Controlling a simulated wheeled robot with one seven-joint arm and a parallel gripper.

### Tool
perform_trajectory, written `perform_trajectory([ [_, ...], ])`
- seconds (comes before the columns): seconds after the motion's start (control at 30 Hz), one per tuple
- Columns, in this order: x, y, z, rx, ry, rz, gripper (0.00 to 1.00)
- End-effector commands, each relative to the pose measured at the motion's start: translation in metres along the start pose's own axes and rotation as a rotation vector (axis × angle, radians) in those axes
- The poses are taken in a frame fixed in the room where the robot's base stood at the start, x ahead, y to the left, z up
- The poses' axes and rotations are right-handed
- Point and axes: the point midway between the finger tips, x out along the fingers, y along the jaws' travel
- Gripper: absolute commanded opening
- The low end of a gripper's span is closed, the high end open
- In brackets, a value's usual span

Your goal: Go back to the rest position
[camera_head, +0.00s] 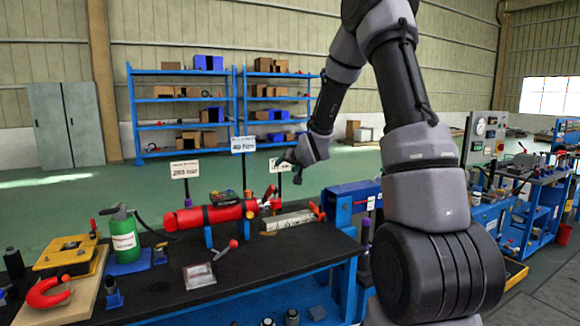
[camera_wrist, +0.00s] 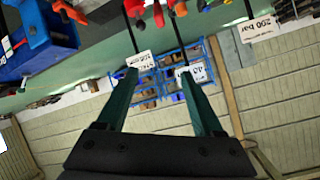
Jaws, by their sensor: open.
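My gripper (camera_head: 287,170) hangs at the end of my arm above the black-topped bench in the head view. It is beyond the right end of a red cylinder (camera_head: 215,213) and clear of it. In the wrist view my gripper (camera_wrist: 158,74) shows two dark green fingers spread apart with nothing held between them. The wrist view is upside down, with the wall, shelves and sign cards past the fingertips. Part of the bench behind my arm is hidden in the head view.
Blue shelves (camera_head: 180,98) stand at the back wall. Another equipment bench (camera_head: 515,215) is at the right. Green floor (camera_head: 45,205) is free behind the bench.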

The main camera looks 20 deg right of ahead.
Motion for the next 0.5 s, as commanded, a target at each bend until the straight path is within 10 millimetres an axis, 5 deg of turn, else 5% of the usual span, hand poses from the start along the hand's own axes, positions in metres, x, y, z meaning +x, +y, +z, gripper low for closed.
perform_trajectory([
  [0.5,-0.0105,-0.0022,-0.0058,-0.007,-0.007,0.013,0.69],
])
